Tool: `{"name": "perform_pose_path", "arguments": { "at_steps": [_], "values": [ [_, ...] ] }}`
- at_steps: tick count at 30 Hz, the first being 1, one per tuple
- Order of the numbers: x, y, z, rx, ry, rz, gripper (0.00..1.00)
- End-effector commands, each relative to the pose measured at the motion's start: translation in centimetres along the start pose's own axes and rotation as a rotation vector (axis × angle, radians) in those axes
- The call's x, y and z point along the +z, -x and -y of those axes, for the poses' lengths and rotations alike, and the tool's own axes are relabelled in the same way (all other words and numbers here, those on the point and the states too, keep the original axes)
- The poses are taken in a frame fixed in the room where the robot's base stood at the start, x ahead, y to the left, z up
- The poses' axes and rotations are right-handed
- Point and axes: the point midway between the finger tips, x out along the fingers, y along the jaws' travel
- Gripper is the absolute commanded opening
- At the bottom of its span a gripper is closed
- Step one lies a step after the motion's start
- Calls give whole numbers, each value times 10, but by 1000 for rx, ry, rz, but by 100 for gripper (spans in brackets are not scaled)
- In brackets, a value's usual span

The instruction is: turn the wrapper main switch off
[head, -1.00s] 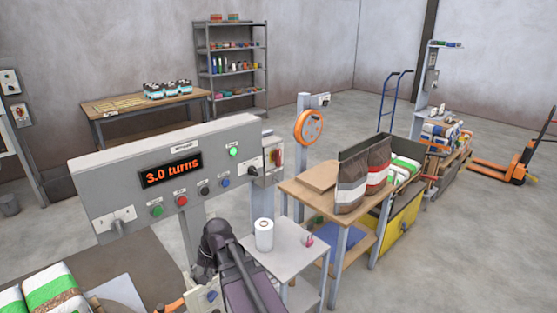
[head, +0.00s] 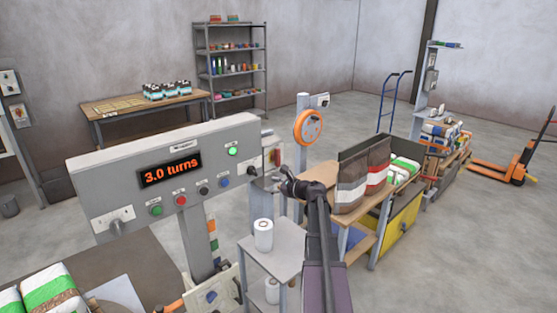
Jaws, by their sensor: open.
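The grey wrapper panel (head: 105,180) stands at the left centre, its orange display (head: 170,169) reading 3.0 turns and a green lamp (head: 233,151) lit. A red and yellow switch (head: 274,157) sits on the box at the panel's right end; its handle position is too small to tell. A dark knob with a pale plate (head: 252,170) is on the panel face just left of it. A grey lever switch (head: 115,222) is at the lower left. My gripper (head: 268,184) is open and empty, just below and in front of the red and yellow switch, seemingly apart from it.
A small grey table (head: 276,252) with a white roll (head: 263,234) stands below my gripper. An orange handwheel (head: 308,127) on a post stands behind.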

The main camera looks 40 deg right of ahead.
Motion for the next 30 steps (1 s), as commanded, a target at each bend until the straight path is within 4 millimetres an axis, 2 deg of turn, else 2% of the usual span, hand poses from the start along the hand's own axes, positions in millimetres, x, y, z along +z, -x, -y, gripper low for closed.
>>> {"name": "perform_pose_path", "arguments": {
  "at_steps": [1, 3, 6, 9, 15, 30],
  "values": [
    [-6, 12, 26, -52, -70, 23, 63],
    [-10, 27, 52, -111, -160, 59, 63],
    [-14, 46, 82, -176, -264, 105, 63],
    [-17, 60, 100, -218, -333, 138, 63],
    [-19, 71, 113, -248, -385, 165, 63],
    [-18, 65, 114, -246, -383, 164, 63]
  ]
}}
